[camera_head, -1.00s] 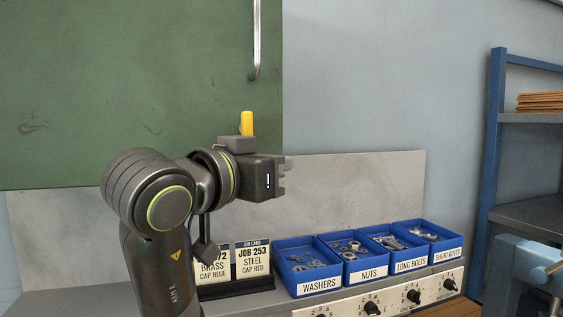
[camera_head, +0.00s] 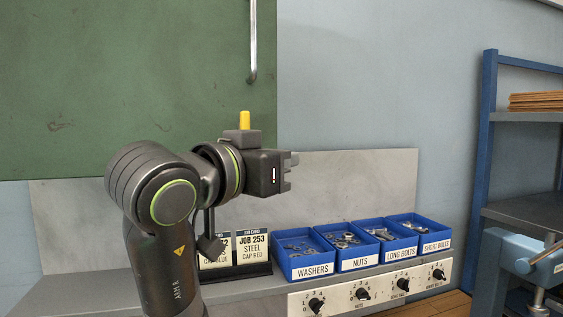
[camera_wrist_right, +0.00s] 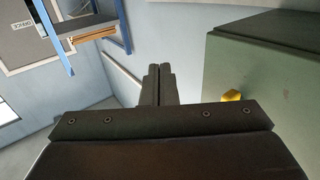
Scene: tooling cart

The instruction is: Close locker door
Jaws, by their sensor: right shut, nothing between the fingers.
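The green locker door (camera_head: 120,80) fills the upper left of the head view, with a vertical metal bar handle (camera_head: 252,45) near its right edge. In the right wrist view a green locker surface (camera_wrist_right: 265,65) stands at the right. My right gripper (camera_head: 292,172) is below the handle, in front of the panel's lower right corner, pointing right. Its fingers (camera_wrist_right: 158,85) are together and empty in the wrist view, apart from the green surface. I cannot tell how far the door is open. My left gripper is out of view.
A yellow piece (camera_head: 244,120) shows just above my right wrist. Below are job cards (camera_head: 252,250), several blue bins of hardware (camera_head: 305,268) and a knob panel (camera_head: 340,298). A blue-framed shelf (camera_head: 487,140) stands at right. The wall between is clear.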

